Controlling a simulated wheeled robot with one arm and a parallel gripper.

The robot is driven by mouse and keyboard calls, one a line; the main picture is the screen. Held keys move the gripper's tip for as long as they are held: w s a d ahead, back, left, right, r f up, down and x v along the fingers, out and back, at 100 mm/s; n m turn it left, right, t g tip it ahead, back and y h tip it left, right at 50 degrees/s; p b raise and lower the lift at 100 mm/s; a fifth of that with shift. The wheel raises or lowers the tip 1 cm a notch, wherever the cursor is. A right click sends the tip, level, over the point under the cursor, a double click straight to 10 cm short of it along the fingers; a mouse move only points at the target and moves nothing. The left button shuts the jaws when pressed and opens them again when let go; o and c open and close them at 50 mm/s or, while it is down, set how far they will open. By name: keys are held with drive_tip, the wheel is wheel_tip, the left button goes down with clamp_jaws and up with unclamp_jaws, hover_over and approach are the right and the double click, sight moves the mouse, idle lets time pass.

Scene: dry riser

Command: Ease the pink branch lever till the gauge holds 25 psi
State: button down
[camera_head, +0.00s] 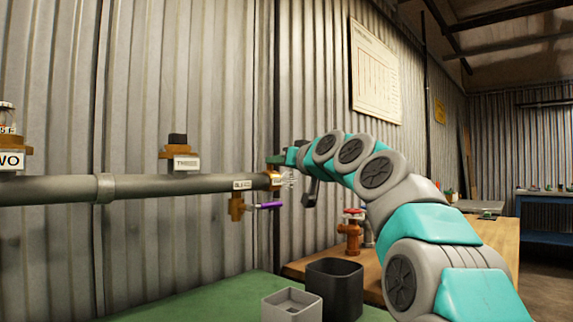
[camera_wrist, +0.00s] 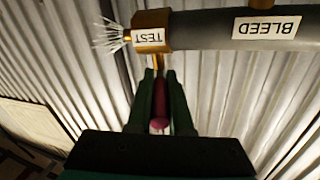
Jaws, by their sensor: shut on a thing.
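The pink branch lever (camera_wrist: 160,103) sits between the two dark green fingers of my gripper (camera_wrist: 160,108) in the wrist view, below the brass fitting labelled TEST (camera_wrist: 151,38). My gripper is shut on it. White spray (camera_wrist: 109,36) fans out from the open end of that fitting. In the head view my gripper (camera_head: 285,160) reaches the right end of the grey pipe (camera_head: 150,186), beside the TEST fitting, and the spray (camera_head: 289,179) shows there too. The pink lever is hidden in that view. I cannot make out a gauge or a reading in either view.
A purple lever (camera_head: 268,206) sticks out right from the BLEED valve (camera_head: 236,206), just below my gripper. A capped THREE outlet (camera_head: 180,152) stands on the pipe. A black bin (camera_head: 334,288) and grey box (camera_head: 291,304) stand below. A red-topped brass valve (camera_head: 352,230) stands on the wooden bench.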

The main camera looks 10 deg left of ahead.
drive_tip(key=shift+s+a+r+m+t+h+p, duration=0.1)
drive_tip(key=shift+m+t+h+p, duration=0.3)
drive_tip(key=shift+h+p, duration=0.15)
drive_tip(key=shift+s+a+r+m+t+h+p, duration=0.1)
drive_tip(key=shift+m+t+h+p, duration=0.2)
drive_tip(key=shift+m+h+p, duration=0.25)
drive_tip(key=shift+a+f+m+t+h+p, duration=0.15)
drive_tip(key=shift+m+t+h+p, duration=0.35)
drive_tip(key=shift+p, duration=0.7)
drive_tip(key=shift+s+a+h+p, duration=0.1)
drive_tip(key=shift+h+p, duration=0.4)
drive_tip(key=shift+p, duration=0.1)
drive_tip(key=c, duration=0.8)
unclamp_jaws()
drive_tip(key=shift+c, duration=0.2)
drive_tip(key=shift+v, duration=0.75)
drive_tip(key=b+v, duration=0.1)
drive_tip(key=v, duration=0.5)
drive_tip(key=shift+b, duration=0.3)
drive_tip(key=shift+s+f, duration=0.15)
drive_tip(key=shift+s, duration=0.05)
